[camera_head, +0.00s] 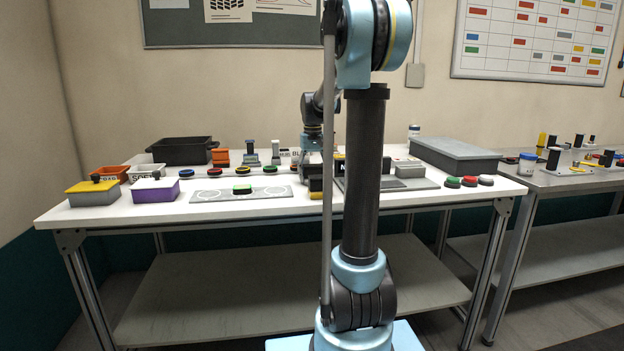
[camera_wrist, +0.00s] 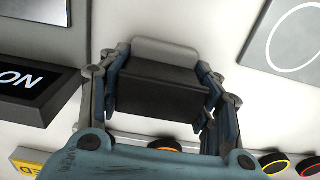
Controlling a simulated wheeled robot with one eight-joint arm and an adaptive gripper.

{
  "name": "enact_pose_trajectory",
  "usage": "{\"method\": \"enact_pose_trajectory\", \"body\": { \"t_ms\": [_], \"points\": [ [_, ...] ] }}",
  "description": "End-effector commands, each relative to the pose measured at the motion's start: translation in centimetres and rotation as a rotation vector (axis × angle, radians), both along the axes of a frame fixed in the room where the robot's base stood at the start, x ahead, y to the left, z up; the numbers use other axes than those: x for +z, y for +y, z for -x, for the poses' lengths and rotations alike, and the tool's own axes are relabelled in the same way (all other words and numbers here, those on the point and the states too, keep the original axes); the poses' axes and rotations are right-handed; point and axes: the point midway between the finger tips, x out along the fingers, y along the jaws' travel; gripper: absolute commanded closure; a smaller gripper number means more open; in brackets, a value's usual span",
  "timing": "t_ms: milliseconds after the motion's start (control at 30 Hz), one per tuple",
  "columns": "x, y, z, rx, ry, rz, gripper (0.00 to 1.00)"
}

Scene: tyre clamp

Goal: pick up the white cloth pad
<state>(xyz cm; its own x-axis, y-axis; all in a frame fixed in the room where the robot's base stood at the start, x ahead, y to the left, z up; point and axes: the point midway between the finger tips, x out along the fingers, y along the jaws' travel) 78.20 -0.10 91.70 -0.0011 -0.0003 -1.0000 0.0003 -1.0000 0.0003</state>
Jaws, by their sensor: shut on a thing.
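In the wrist view, my gripper (camera_wrist: 163,85) is shut on a dark block with a pale grey-white rounded edge, which I take to be the white cloth pad (camera_wrist: 165,48). The fingers press on its left and right sides. In the head view, my gripper (camera_head: 316,172) is over the middle of the white table, partly behind my own arm. The held pad cannot be made out clearly there, and I cannot tell whether it touches the table.
The white table (camera_head: 110,213) carries a black bin (camera_head: 183,151), a purple box (camera_head: 155,190), a grey plate with circles (camera_head: 240,194) and several coloured round discs. A grey lidded case (camera_head: 455,155) stands at the right. In the wrist view, a dark sign (camera_wrist: 30,95) lies left.

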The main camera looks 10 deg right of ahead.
Motion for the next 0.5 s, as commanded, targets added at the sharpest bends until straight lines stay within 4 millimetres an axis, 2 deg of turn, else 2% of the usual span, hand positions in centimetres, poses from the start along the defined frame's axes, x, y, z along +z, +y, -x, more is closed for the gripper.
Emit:
{"method": "enact_pose_trajectory", "body": {
  "t_ms": [267,500],
  "points": [
    [0.3,0.0,0.0,0.0,0.0,0.0,0.68],
    [3.4,0.0,0.0,0.0,0.0,0.0,0.68]
  ]
}}
